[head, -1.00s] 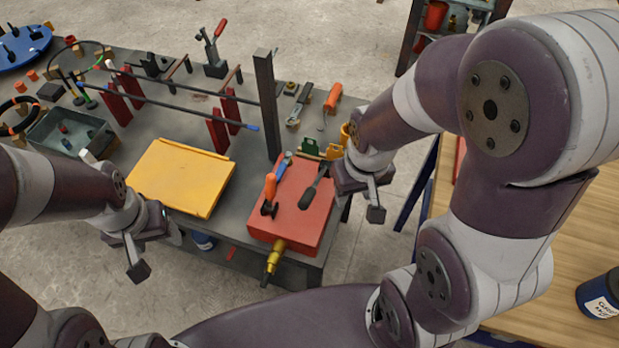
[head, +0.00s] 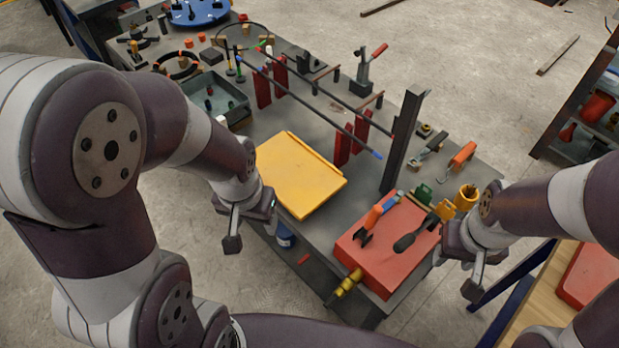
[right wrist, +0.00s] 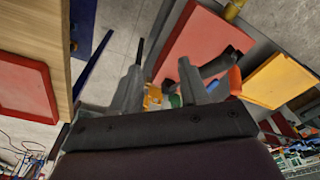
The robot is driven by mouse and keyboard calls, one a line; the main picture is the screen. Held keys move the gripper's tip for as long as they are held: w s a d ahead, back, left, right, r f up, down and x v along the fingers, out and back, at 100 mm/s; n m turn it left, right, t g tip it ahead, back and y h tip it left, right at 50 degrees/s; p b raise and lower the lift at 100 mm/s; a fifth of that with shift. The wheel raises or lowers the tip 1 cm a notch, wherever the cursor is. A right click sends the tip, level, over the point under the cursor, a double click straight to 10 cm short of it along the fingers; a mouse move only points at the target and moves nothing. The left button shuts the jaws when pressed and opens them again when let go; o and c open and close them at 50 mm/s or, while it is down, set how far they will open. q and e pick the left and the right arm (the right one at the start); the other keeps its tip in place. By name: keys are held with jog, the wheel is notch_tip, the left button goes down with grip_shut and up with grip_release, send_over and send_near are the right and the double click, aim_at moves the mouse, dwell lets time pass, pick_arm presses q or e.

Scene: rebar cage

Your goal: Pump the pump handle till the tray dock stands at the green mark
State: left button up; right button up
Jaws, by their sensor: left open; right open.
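I cannot pick out the pump handle, the tray dock or the green mark for certain. A dark upright post (head: 403,140) stands on the grey workbench. A flat yellow tray-like panel (head: 300,175) lies left of it. A red box-like block (head: 375,265) sits at the near right corner, with a black-handled tool (head: 416,233) and an orange-handled tool (head: 373,217) on it. A yellow and black fitting (head: 346,284) projects from its near side. My left gripper (head: 250,222) is open and empty by the yellow panel. My right gripper (head: 463,273), also in the right wrist view (right wrist: 160,88), is open and empty, right of the red block.
Dark rods on red stands (head: 351,140) cross the workbench (head: 325,230). A grey bin (head: 215,100) is at its left, a red-handled clamp (head: 368,72) at the back. A yellow cup (head: 466,197) stands near the right gripper. A wooden table (head: 540,305) is at the right.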

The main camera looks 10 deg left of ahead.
dwell(0.8)
jog(key=shift+r, duration=0.1)
jog(key=c, duration=0.4)
jog(key=r+p, duration=0.2)
jog(key=p, duration=0.1)
jog(key=r+p, duration=0.1)
jog(key=p, duration=0.1)
jog(key=shift+s+a+r+g, duration=0.3)
jog(key=shift+s+a+r, duration=0.05)
grip_shut()
jog(key=w+a+r+m+g+p, duration=0.3)
jog(key=a+r+m+p, duration=0.3)
jog(key=p, duration=1.1)
jog(key=f+m+b, duration=0.2)
jog(key=f, duration=0.1)
jog(key=w+a+f+m+b, duration=0.1)
jog(key=f+m+b, duration=0.1)
jog(key=f+b, duration=0.1)
jog(key=w+f+m+b, duration=0.1)
jog(key=f+m+b, duration=0.2)
jog(key=f, duration=0.1)
jog(key=shift+a+f+t+y, duration=0.1)
jog(key=shift+a+t+y, duration=0.2)
jog(key=shift+t+y, duration=0.1)
jog(key=shift+s+f, duration=0.1)
